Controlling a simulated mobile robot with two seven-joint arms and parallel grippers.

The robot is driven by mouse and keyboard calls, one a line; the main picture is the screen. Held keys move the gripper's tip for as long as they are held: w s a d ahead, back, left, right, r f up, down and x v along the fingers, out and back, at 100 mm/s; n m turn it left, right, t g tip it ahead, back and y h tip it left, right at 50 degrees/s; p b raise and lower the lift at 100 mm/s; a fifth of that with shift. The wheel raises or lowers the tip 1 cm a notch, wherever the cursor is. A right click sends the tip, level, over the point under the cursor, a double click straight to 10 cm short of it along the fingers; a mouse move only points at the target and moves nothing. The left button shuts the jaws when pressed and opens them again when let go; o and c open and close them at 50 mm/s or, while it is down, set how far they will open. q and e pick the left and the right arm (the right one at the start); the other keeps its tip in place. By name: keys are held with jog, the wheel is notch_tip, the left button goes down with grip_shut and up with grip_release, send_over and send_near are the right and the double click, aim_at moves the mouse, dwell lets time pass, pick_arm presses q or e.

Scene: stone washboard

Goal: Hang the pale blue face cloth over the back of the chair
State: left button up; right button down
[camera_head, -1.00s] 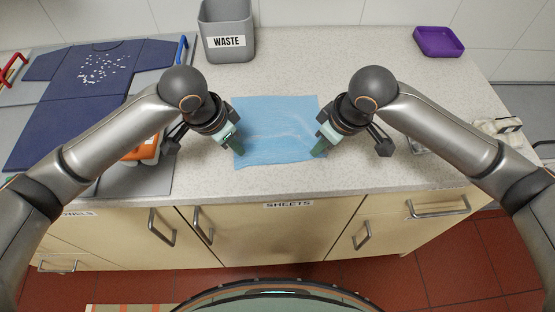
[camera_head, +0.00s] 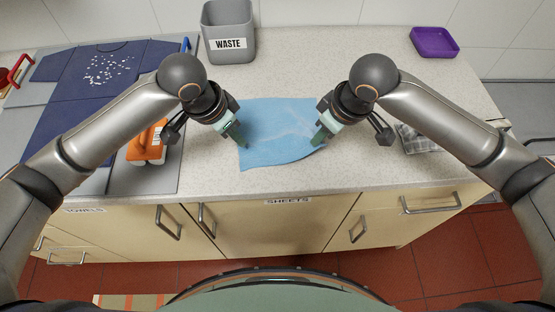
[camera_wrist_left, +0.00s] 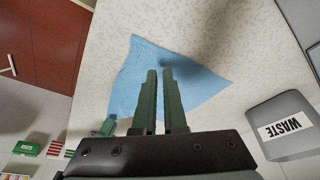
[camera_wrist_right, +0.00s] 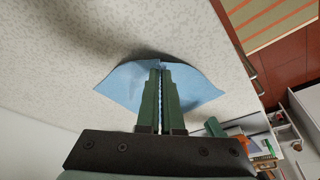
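The pale blue face cloth (camera_head: 280,128) lies spread on the worktop between my grippers, its near edge bowed and seemingly raised. No chair is visible in any view.
A grey WASTE bin (camera_head: 228,32) stands behind the cloth. A purple tray (camera_head: 435,42) is at the back right. A dark blue garment (camera_head: 75,100) and an orange-and-white object (camera_head: 147,145) lie left. A grey container (camera_head: 418,138) is beside my right arm. Drawers and cupboards (camera_head: 290,225) face me.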

aim_at(250, 159)
pick_arm(q)
jog(key=o, duration=1)
jog(key=shift+d+r, duration=0.2)
jog(key=c, duration=0.3)
notch_tip(250, 159, up, 5)
jog(key=d+n+g+y, duration=0.2)
jog(key=shift+s+f, duration=0.15)
jog(key=shift+f, duration=1.55)
jog(key=shift+s+f, duration=0.15)
jog(key=shift+f, duration=1.5)
jog(key=shift+s+f, duration=0.15)
jog(key=shift+f, duration=1.55)
jog(key=shift+c, duration=0.2)
